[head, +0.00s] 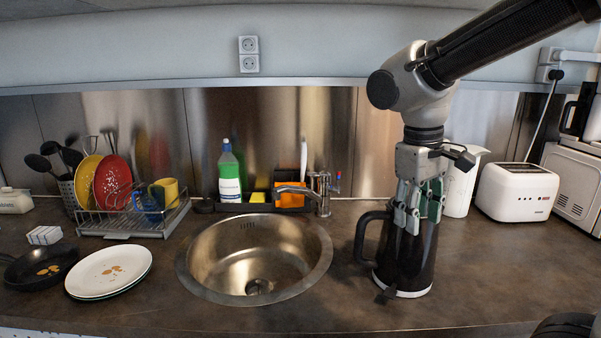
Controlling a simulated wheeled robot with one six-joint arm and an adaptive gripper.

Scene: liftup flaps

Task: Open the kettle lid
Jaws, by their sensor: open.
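The kettle (410,262) is dark with a pale base and a black handle on its left side. It stands upright on the counter, right of the sink. My gripper (414,226) points down over the top of the kettle, with its fingers apart. The fingers and the gripper body hide the kettle's lid, so I cannot tell whether the lid is open or shut. I also cannot tell whether the fingers touch the kettle.
The sink (205,288) and its tap (323,190) are left of the kettle. A white container (458,198) and a white toaster (517,192) stand behind and to the right. A dish rack (120,222) and plates (108,272) are far left.

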